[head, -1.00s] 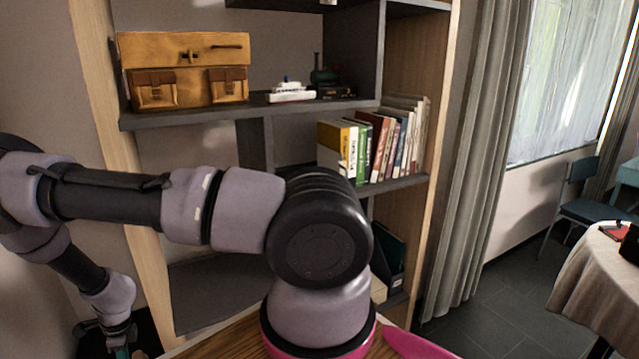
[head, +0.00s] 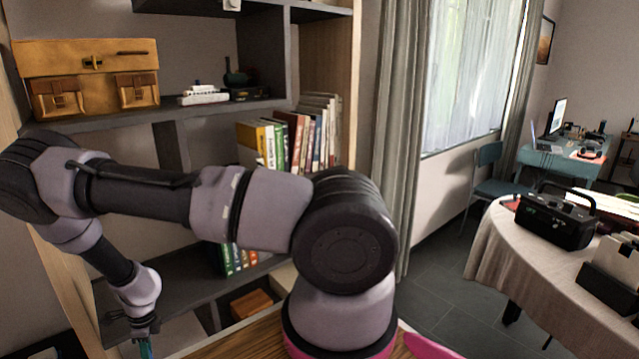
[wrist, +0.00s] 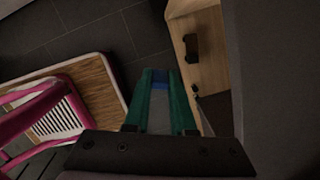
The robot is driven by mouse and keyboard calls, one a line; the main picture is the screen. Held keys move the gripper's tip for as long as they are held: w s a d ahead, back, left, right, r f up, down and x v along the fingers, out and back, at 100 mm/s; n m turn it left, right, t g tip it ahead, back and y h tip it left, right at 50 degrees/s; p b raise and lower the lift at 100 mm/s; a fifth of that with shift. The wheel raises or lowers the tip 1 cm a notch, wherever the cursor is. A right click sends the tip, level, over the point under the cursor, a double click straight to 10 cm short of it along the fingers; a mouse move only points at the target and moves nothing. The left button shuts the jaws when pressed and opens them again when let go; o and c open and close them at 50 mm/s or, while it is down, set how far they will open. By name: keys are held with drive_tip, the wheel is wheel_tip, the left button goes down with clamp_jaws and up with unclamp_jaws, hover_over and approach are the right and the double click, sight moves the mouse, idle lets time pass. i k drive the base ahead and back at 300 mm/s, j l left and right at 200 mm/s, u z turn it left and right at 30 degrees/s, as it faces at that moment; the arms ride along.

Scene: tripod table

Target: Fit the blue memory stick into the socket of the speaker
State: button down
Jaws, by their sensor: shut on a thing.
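My gripper (wrist: 160,84) shows in the wrist view with its two green fingers shut on the blue memory stick (wrist: 160,76). In the head view my gripper (head: 146,343) hangs low at the bottom left, beside the shelves, and the stick is too small to make out there. A black box with a carrying handle, which looks like the speaker (head: 556,220), stands on the cloth-covered table at the right, far from my gripper. Its socket cannot be made out.
The round table (head: 500,245) has a pale cloth; a dark holder (head: 608,290) stands near its front right. A blue chair (head: 492,178) and a desk (head: 555,158) with a laptop are behind. The bookcase (head: 265,110) fills the left. Dark floor (head: 445,270) lies clear between.

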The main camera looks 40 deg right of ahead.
sight(568, 216)
drive_tip(key=i+l+z, duration=0.1)
drive_tip(key=l+z, duration=0.35)
drive_tip(key=i+l+z, duration=0.15)
drive_tip(key=z, duration=0.35)
drive_tip(key=i+l+z, duration=0.2)
drive_tip(key=z, duration=0.25)
drive_tip(key=i+z, duration=0.3)
drive_tip(key=z, duration=0.15)
drive_tip(key=i+j+z, duration=0.25)
drive_tip(key=z, duration=0.25)
drive_tip(key=i+j+z, duration=0.2)
drive_tip(key=z, duration=0.25)
drive_tip(key=i+j+z, duration=0.15)
drive_tip(key=j+z, duration=0.3)
drive_tip(key=i+l, duration=0.05)
drive_tip(key=l, duration=0.05)
